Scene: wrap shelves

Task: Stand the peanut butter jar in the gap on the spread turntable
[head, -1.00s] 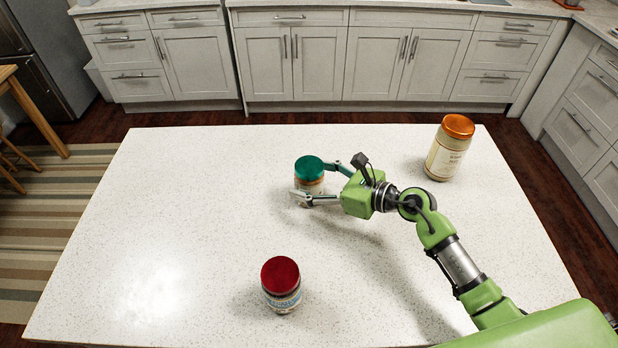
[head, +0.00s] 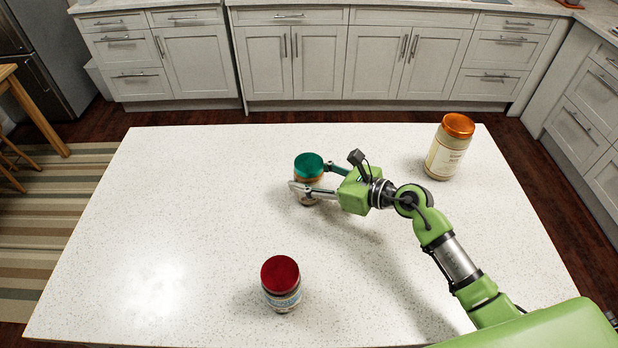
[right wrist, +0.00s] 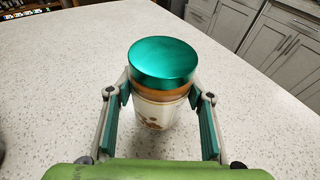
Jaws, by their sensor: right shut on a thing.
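The jar with a green lid (head: 308,165), brown contents and brown shapes on a pale label looks like the peanut butter jar. It stands upright on the white speckled counter. My right gripper (head: 311,182) is shut on it, one finger on each side below the lid. The right wrist view shows the same green-lidded jar (right wrist: 162,62) between the fingers of my right gripper (right wrist: 160,112). The spread turntable and its gap are not in view. My left gripper is not in view.
A red-lidded jar (head: 281,277) stands near the front middle of the counter (head: 180,220). A larger orange-lidded jar (head: 447,150) stands at the back right. The counter's left side is clear. Cabinets (head: 320,60) line the far wall beyond a floor gap.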

